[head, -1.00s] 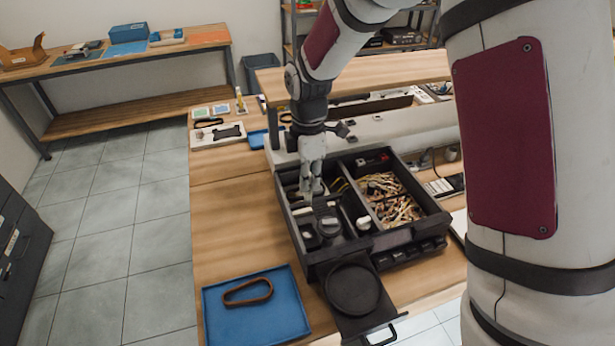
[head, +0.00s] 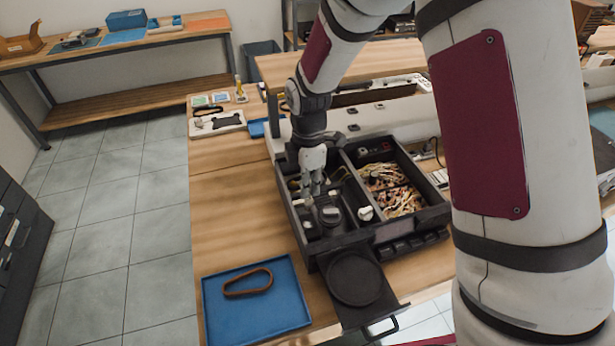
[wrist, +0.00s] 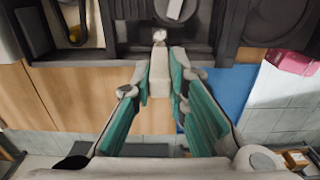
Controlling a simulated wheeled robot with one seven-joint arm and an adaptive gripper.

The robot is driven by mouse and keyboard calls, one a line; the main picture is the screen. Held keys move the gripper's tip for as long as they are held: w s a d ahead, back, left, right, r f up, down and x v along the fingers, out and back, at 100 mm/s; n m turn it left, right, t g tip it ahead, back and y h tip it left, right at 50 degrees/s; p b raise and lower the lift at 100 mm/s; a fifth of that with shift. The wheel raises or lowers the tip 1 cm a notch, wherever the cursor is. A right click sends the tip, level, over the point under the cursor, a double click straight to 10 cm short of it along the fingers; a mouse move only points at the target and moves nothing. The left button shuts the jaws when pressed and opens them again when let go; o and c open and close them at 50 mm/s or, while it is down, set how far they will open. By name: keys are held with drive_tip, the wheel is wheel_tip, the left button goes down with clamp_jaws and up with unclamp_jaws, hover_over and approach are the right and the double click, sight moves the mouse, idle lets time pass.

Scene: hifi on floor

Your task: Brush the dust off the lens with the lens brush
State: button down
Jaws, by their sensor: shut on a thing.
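My gripper (head: 314,190) reaches down into the left compartment of the black organizer box (head: 296,235). In the wrist view my gripper (wrist: 157,92) has its teal-padded fingers around a pale, narrow piece with a small rounded tip, seemingly the lens brush (wrist: 160,72). The brush is hard to make out in the head view. A round dark piece with a grey top, probably the lens (head: 331,214), sits just right of the fingertips. Part of it seems to show at the top of the wrist view (wrist: 175,9), just beyond the brush tip. Dust cannot be made out.
A black round pad (head: 355,279) lies on a pulled-out drawer at the box front. A small white item (head: 365,213) is right of the lens; tangled wires (head: 400,201) fill the right compartment. A blue tray (head: 225,318) holds a brown loop (head: 248,283). Bare tabletop (head: 225,220) lies left.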

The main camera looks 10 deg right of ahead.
sight(309, 206)
drive_tip(key=shift+f+b, duration=0.9)
drive_tip(key=shift+f, duration=2.3)
drive_tip(key=shift+w+f, duration=0.1)
drive_tip(key=shift+w, duration=0.1)
drive_tip(key=shift+w+a+f+b, duration=0.1)
drive_tip(key=shift+w+b, duration=0.1)
drive_tip(key=shift+b, duration=0.1)
drive_tip(key=shift+f, duration=0.25)
drive_tip(key=shift+s+d+p, duration=0.2)
drive_tip(key=shift+s+p, duration=0.25)
drive_tip(key=shift+s, duration=0.45)
drive_tip(key=shift+w+r, duration=0.1)
drive_tip(key=shift+r, duration=0.15)
idle(1.0)
drive_tip(key=shift+f, duration=0.25)
idle(0.8)
